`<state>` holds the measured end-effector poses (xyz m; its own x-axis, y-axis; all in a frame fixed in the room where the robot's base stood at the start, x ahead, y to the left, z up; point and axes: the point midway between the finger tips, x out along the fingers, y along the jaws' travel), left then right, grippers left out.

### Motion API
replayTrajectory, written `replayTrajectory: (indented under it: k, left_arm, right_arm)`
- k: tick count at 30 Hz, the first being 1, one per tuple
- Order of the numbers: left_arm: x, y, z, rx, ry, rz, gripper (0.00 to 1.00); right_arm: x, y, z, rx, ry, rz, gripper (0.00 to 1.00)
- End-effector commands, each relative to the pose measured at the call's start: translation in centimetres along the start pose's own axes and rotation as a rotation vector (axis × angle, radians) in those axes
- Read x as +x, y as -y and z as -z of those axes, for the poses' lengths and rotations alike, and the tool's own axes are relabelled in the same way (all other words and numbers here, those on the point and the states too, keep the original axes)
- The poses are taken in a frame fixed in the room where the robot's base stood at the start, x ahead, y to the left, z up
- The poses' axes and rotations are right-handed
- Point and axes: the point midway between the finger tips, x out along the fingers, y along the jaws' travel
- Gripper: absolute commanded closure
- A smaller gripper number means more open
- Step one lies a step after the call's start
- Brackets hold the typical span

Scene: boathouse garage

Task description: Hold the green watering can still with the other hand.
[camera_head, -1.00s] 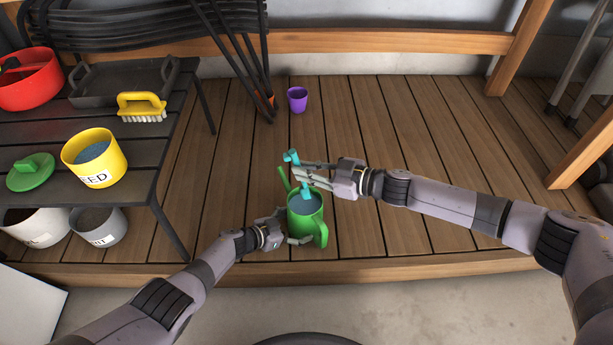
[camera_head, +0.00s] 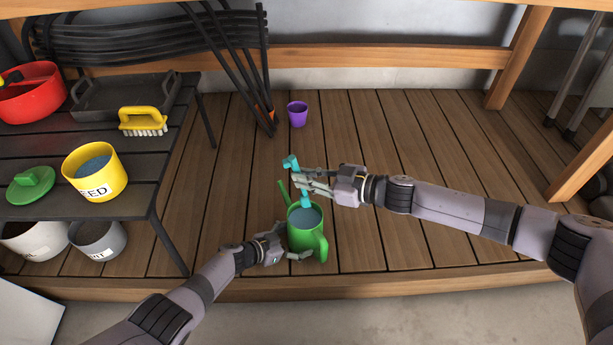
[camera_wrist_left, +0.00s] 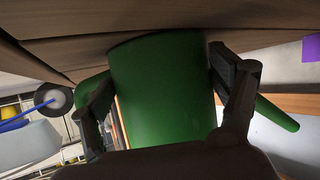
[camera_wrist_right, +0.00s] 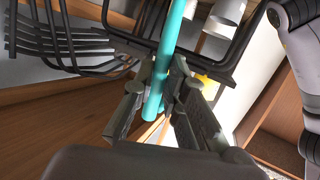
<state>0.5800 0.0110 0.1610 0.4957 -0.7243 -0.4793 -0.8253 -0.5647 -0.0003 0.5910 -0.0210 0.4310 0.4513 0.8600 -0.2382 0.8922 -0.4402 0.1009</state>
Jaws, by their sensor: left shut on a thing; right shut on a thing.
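The green watering can (camera_head: 306,240) stands upright on the wooden deck, its open top showing blue-grey contents, with its spout up to the left and its handle on the right. My left gripper (camera_head: 297,245) is shut around its lower body. The left wrist view shows the green body (camera_wrist_left: 163,85) between both fingers. My right gripper (camera_head: 306,179) is shut on a turquoise tool (camera_head: 291,163), above and behind the can. The tool's lower end shows at the can's rim; I cannot tell if it dips inside. Its shaft (camera_wrist_right: 165,65) is between the fingers in the right wrist view.
A dark slatted table (camera_head: 120,208) at left carries a yellow pot (camera_head: 95,185), a green lid (camera_head: 30,184), a yellow brush (camera_head: 143,119), a red pot (camera_head: 35,100) and a dark tray (camera_head: 125,105). A purple cup (camera_head: 298,114) stands behind. The deck at right is clear.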

Motion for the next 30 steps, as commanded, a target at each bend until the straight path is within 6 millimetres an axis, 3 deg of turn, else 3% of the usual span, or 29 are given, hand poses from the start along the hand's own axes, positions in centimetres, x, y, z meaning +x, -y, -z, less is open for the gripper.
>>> replayTrajectory:
  k: [5,6,13,30]
  left_arm:
    - [0.04,-0.02,-0.01,0.0,0.001,0.0,0.33]
    - [0.04,-0.02,-0.01,0.001,0.001,0.0,0.16]
    - [0.03,-0.02,0.01,0.0,0.0,0.0,0.01]
    - [-0.92,0.43,-0.19,0.004,0.002,0.006,0.0]
  right_arm:
    - [0.02,0.02,-0.01,0.0,0.0,0.0,1.0]
    - [0.02,0.02,-0.01,0.0,0.0,0.0,1.0]
    - [0.02,0.02,0.0,0.0,0.0,0.0,1.0]
    - [0.01,0.01,0.01,0.0,0.0,0.0,1.0]
